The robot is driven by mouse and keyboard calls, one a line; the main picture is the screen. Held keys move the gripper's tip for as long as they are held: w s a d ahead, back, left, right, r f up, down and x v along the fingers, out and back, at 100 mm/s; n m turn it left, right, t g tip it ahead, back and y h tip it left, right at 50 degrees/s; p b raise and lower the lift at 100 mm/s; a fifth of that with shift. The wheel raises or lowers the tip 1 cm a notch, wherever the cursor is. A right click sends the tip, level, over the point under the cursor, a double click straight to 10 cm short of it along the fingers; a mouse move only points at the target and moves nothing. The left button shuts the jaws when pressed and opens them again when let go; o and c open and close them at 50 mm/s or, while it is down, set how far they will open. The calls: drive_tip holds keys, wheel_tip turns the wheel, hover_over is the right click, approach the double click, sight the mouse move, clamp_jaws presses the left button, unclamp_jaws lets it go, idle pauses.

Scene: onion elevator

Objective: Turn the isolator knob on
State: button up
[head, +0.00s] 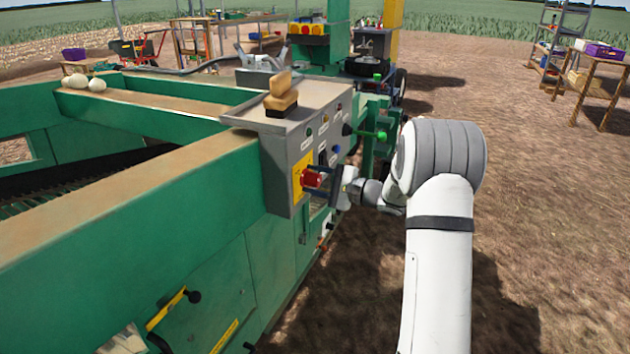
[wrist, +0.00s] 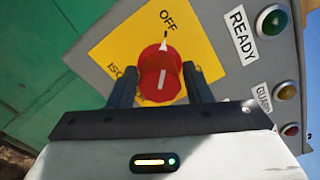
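The red isolator knob (wrist: 160,76) sits on a yellow plate (wrist: 112,52) on the grey control panel. In the wrist view its white line points up toward the OFF label (wrist: 167,20); lettering at the plate's left is partly hidden. The knob also shows in the head view (head: 312,178) on the panel's near side. My gripper (wrist: 160,72) is open, with one dark finger on each side of the knob and the fingertips close to its edges. I cannot tell whether they touch it. It reaches the panel from the right in the head view (head: 328,180).
Green READY (wrist: 271,21) and yellow GUARD (wrist: 285,90) lights sit right of the knob in the wrist view, with a red one below. The green machine frame (head: 120,225) extends left.

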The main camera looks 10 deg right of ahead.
drive_tip(key=c, duration=0.7)
drive_tip(key=shift+m, duration=0.3)
drive_tip(key=m+p, duration=0.2)
drive_tip(key=m, duration=0.1)
drive_tip(key=shift+s+m+p, duration=0.1)
drive_tip(key=shift+m+p, duration=0.2)
drive_tip(key=shift+p, duration=0.05)
drive_tip(key=m+p, duration=0.3)
drive_tip(key=m, duration=0.1)
drive_tip(key=shift+m, duration=0.4)
drive_tip(key=m+p, duration=0.4)
drive_tip(key=m, duration=0.1)
drive_tip(key=shift+s+a, duration=0.1)
drive_tip(key=shift+m+p, duration=1.55)
drive_tip(key=shift+m, duration=0.45)
